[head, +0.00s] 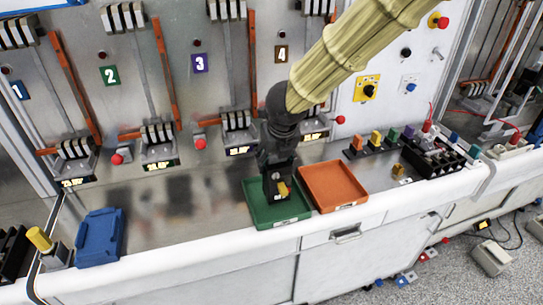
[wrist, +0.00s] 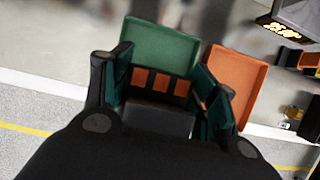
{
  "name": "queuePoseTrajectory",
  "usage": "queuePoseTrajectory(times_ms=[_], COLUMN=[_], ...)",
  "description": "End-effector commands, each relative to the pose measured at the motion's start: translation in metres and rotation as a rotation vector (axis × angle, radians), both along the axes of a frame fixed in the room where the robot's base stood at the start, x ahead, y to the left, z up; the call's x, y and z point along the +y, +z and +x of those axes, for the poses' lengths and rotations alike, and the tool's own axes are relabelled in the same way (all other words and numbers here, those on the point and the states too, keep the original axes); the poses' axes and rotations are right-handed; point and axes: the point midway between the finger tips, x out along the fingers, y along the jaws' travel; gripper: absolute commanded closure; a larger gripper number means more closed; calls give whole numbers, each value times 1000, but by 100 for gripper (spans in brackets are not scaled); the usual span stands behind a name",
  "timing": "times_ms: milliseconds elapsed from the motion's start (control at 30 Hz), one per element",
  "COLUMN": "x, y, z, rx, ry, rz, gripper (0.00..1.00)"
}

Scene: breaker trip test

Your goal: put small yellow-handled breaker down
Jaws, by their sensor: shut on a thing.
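My gripper (head: 277,176) points down over the green tray (head: 259,214) on the bench. It is shut on the small yellow-handled breaker (head: 282,190), a dark block whose yellow handle shows at the gripper's lower end. In the wrist view the dark breaker (wrist: 158,84), with orange-brown patches, sits between the two fingers of my gripper (wrist: 157,90). The green tray (wrist: 160,45) lies behind it there. I cannot tell whether the breaker touches the tray floor. The fingers hide much of it.
An orange tray (head: 335,185) stands right beside the green one. Coloured-handled breakers (head: 376,143) line the bench farther right. A blue object (head: 100,238) and a yellow-capped device (head: 42,243) are at the left. The bench between is clear. A panel with levers (head: 170,80) rises behind.

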Motion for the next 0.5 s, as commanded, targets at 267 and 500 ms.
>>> queuePoseTrajectory(times_ms=[267,500], x=[6,7], y=[-1,-9], z=[26,35], rx=[-1,-1], ry=[-2,-1], rz=[1,-3], gripper=[100,100])
